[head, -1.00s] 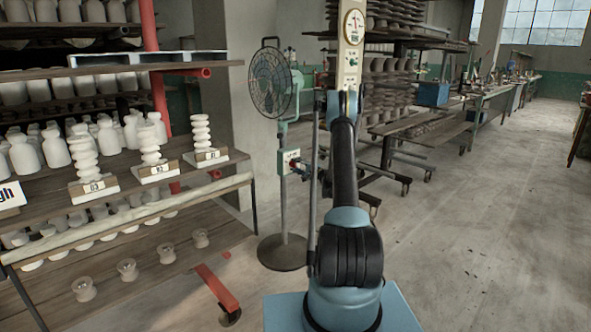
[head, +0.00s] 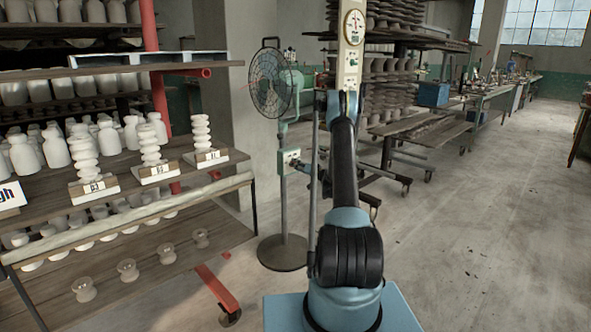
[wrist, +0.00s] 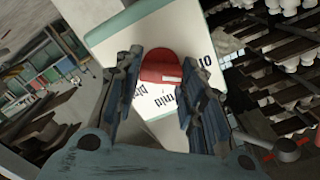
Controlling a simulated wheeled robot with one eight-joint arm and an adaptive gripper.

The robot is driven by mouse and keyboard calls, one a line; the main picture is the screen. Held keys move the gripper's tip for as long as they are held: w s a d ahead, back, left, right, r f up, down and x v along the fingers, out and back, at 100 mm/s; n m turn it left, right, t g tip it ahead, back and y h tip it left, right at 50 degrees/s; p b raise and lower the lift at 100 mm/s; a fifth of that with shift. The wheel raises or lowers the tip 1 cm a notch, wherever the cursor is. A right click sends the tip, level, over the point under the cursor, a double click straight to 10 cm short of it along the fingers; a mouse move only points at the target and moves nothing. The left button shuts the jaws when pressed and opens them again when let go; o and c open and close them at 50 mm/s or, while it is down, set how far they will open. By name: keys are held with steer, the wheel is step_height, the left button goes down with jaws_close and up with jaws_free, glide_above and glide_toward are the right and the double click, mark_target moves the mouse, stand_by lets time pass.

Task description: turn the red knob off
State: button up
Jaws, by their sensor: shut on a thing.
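The red knob (wrist: 160,65) sits on a white control panel (wrist: 112,47) with a pale green edge. A white mark on the knob points right in the wrist view. Black lettering is partly hidden below it, and more shows at the right. My gripper (wrist: 160,82) has its dark fingers on either side of the knob and is shut on it. In the head view, the control box (head: 290,155) is on the stand of the green fan (head: 271,82). My gripper (head: 306,168) reaches it from the right; the knob is hard to make out there.
A wooden rack (head: 130,185) with white pottery stands at the left. Stacked shelving (head: 390,70) and a wheeled rack (head: 405,130) stand behind my arm. The concrete floor (head: 480,230) at the right is clear.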

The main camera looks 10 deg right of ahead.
steer(key=shift+n, duration=1.7)
steer(key=shift+a, duration=0.1)
steer(key=o, duration=1)
steer(key=shift+o, duration=0.2)
steer(key=shift+s, duration=0.1)
steer(key=v, duration=1.2)
